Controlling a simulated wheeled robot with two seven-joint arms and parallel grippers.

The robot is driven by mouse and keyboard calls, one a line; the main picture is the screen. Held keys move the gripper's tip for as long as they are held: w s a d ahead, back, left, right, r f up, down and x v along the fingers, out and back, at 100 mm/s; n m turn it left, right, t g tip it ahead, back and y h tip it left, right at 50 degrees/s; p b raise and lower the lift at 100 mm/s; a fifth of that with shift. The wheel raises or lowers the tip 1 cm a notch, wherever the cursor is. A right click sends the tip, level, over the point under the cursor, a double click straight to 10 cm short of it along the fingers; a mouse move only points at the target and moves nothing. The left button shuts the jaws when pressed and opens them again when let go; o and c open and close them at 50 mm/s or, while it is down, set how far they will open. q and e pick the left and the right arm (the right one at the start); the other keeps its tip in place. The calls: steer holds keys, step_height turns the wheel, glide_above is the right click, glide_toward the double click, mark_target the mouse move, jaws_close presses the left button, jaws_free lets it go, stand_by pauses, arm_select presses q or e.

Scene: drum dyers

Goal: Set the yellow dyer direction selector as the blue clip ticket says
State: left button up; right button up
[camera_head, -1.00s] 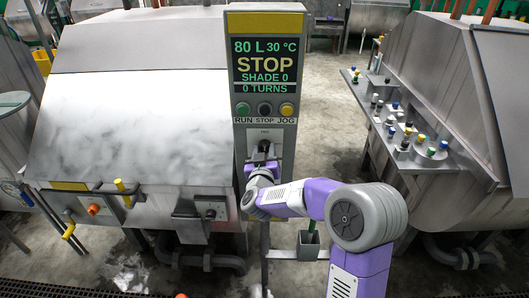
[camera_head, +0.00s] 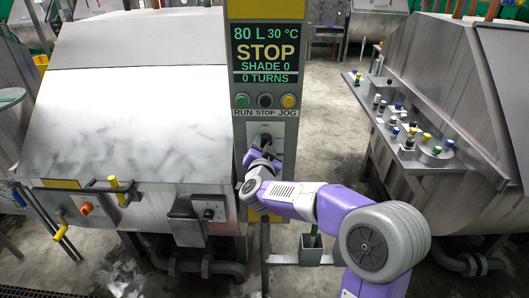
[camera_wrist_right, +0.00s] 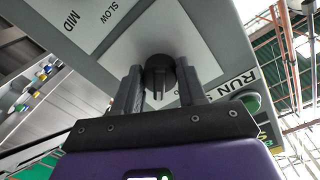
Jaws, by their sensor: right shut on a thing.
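The yellow dyer's control post (camera_head: 235,120) has a yellow top, and its display (camera_head: 266,53) reads STOP, SHADE 0, 0 TURNS. A black selector knob (camera_wrist_right: 158,75) sits on a pale plate (camera_head: 284,131) below the RUN, STOP and JOG buttons. In the wrist view my right gripper (camera_wrist_right: 159,88) has a finger on each side of this knob and is shut on it. The gripper (camera_head: 262,151) and arm partly hide the plate in the head view. Where the knob points is not clear. I cannot make out a blue clip ticket. My left gripper is not in view.
A large steel drum (camera_head: 125,110) stands left of the post, with a crank box (camera_head: 208,210) low at its right. Another drum machine at right has a shelf (camera_head: 408,165) of small coloured bottles. Wet floor (camera_head: 335,120) lies open between them. A plate marked SLOW and MID (camera_wrist_right: 85,22) shows in the wrist view.

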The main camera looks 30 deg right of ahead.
steer(key=m+b, duration=0.3)
steer(key=m, duration=0.2)
steer(key=shift+f+b, duration=0.1)
steer(key=shift+b, duration=0.25)
steer(key=shift+m+y+b, duration=0.3)
steer(key=shift+m+b, duration=0.85)
steer(key=shift+m, duration=0.85)
steer(key=shift+r, duration=0.2)
steer(key=o, duration=1.1)
steer(key=shift+c, duration=0.2)
steer(key=shift+a, duration=0.1)
steer(key=v, duration=0.7)
steer(key=shift+s+p, duration=0.2)
steer(key=shift+p, duration=0.15)
steer(key=shift+a, duration=0.1)
